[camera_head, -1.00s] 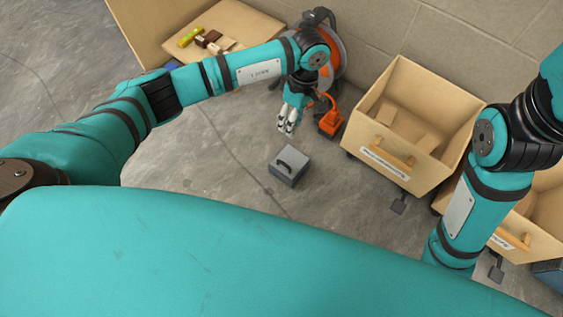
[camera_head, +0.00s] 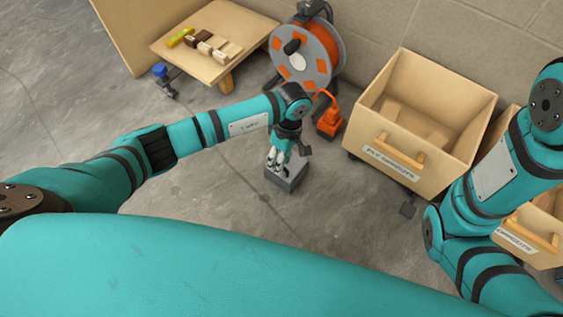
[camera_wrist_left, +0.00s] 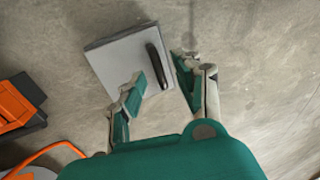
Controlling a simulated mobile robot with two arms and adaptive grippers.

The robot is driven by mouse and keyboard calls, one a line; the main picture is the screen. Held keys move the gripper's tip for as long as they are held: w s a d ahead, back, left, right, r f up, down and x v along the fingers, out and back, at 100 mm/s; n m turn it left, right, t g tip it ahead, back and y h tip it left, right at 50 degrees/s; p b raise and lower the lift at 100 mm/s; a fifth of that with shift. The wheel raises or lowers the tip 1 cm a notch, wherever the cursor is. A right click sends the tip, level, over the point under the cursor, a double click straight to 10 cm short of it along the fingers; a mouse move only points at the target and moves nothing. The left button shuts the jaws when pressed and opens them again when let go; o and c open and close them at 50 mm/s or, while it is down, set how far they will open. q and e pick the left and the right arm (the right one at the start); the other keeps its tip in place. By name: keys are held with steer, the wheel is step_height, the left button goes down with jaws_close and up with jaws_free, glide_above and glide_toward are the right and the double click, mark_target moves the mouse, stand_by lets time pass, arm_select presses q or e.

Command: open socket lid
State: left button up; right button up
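My left gripper (camera_head: 275,160) hangs over the box and hides part of the lid and the handle. In the left wrist view my left gripper (camera_wrist_left: 160,82) is open, its fingers on either side of the handle's near end. I cannot tell whether they touch it. My right gripper is out of view; only my right arm shows.
An orange cable reel (camera_head: 322,62) and an orange tool (camera_head: 328,120) stand behind the box. A wooden crate (camera_head: 440,160) on wheels is at the right. A low wooden cart (camera_head: 200,67) with blocks is at the back left. Floor left of the box is clear.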

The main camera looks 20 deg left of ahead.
arm_select(q)
jaws_close()
stand_by(0.6)
